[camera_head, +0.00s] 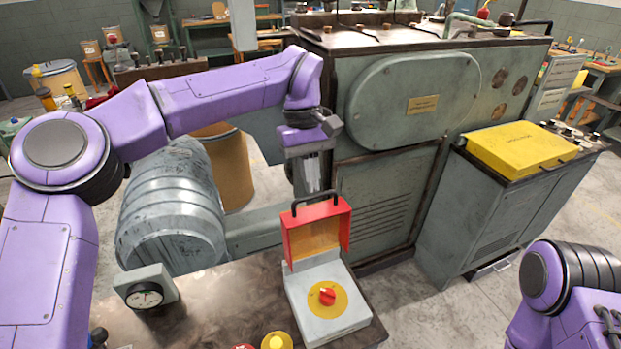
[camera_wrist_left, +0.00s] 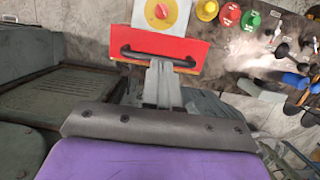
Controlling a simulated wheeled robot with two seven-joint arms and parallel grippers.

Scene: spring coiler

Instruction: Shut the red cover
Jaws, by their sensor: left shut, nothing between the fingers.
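The red cover (camera_head: 318,231) stands open, upright at the back edge of a grey box (camera_head: 340,319) on the bench. A black handle (camera_head: 318,199) is on its top edge. The box's top carries a yellow disc with a red knob (camera_head: 327,296). My left gripper (camera_head: 313,188) points down at the cover's handle end, shut and empty. In the left wrist view its fingers (camera_wrist_left: 162,68) overlap the cover (camera_wrist_left: 190,47) near the black handle (camera_wrist_left: 140,55); I cannot tell whether they touch. My right gripper is out of view; only part of my right arm shows.
A dial gauge (camera_head: 145,294) sits on the bench to the left, and a yellow button (camera_head: 277,341) near the front edge. A large green machine (camera_head: 400,120) stands close behind the cover. A yellow panel (camera_head: 521,148) lies on a cabinet at the right.

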